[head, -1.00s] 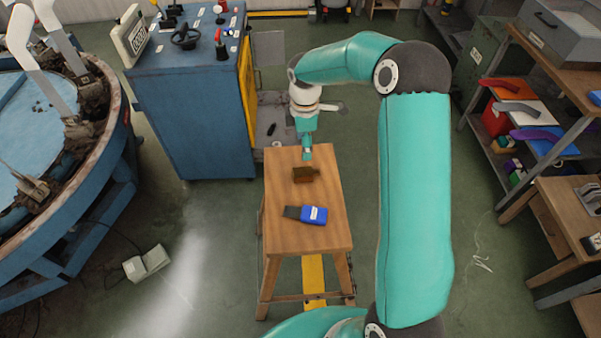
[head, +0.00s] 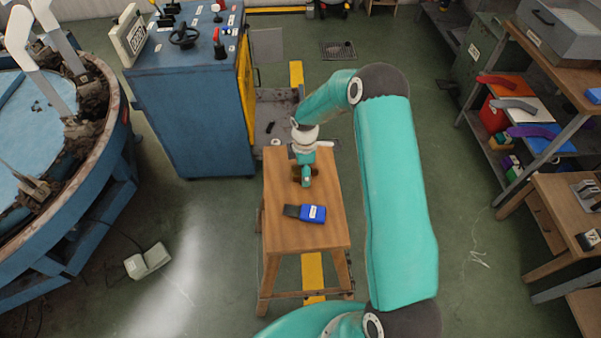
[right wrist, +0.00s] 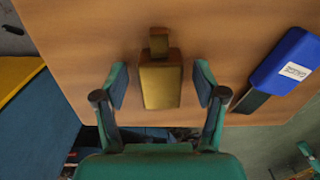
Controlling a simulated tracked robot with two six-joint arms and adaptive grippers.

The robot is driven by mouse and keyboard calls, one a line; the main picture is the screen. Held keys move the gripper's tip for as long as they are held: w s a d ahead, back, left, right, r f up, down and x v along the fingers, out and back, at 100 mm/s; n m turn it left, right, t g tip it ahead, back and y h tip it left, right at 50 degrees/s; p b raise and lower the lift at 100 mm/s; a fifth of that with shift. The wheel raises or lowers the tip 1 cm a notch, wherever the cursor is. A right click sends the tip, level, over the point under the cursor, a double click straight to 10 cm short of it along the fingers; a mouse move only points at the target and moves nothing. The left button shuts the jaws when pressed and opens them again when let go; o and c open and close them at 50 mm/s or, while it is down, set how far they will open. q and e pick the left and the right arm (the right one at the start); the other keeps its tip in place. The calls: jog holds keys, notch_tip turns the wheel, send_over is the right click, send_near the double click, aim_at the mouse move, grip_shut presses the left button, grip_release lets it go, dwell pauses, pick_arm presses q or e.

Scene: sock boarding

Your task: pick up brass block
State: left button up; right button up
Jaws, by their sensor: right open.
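The brass block (right wrist: 160,84) lies on the wooden table, with a smaller block-like end at its far side in the right wrist view. In the head view the brass block (head: 296,174) is mostly hidden behind my right gripper (head: 305,180). In the right wrist view my right gripper (right wrist: 161,90) is open, with one finger on each side of the block and a gap on both sides. I cannot tell how high the fingertips are above the table. My left gripper is not in view.
A blue-and-black tool (head: 307,213) lies on the wooden table (head: 300,240) nearer the front, right of the block in the right wrist view (right wrist: 285,65). A blue machine cabinet (head: 200,110) stands left of the table. A shelf (head: 540,110) stands at the right.

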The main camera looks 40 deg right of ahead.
grip_shut()
dwell(0.4)
jog(key=shift+r, duration=0.1)
